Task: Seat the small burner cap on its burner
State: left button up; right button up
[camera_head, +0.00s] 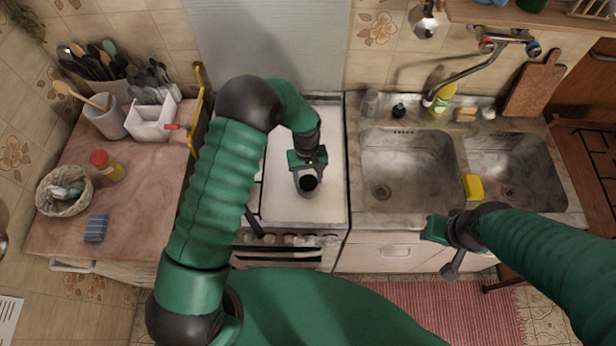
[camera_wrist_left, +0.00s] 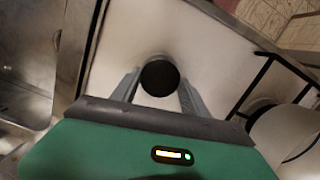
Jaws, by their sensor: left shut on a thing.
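The small burner cap (camera_head: 309,184) is a black round disc above the white stovetop (camera_head: 325,205). My left gripper (camera_head: 308,180) reaches down over the right part of the stove and is shut on the cap. In the left wrist view the cap (camera_wrist_left: 160,78) sits between the two grey fingertips (camera_wrist_left: 160,82). The burner under the cap is hidden, and I cannot tell whether the cap touches it. My right gripper (camera_head: 452,250) is in front of the sink, away from the stove; its jaw opening is unclear.
A black pan support (camera_wrist_left: 258,85) stands on the stovetop beside the gripper. A double sink (camera_head: 408,165) with a yellow sponge (camera_head: 473,187) is on the right. The left counter (camera_head: 140,185) holds a basket (camera_head: 64,190), a red-capped jar (camera_head: 106,166) and utensil holders (camera_head: 152,120).

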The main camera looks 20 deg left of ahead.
aim_at(307, 175)
pick_arm(q)
jog(key=shift+f+b, duration=0.65)
jog(key=shift+f, duration=0.25)
jog(key=o, duration=1.5)
jog(key=shift+r, duration=0.1)
jog(key=r, duration=0.5)
jog(key=w+r+b, duration=0.1)
jog(key=r, duration=0.5)
jog(key=w+a+r+b, duration=0.1)
jog(key=r, duration=0.4)
jog(key=shift+r, duration=0.3)
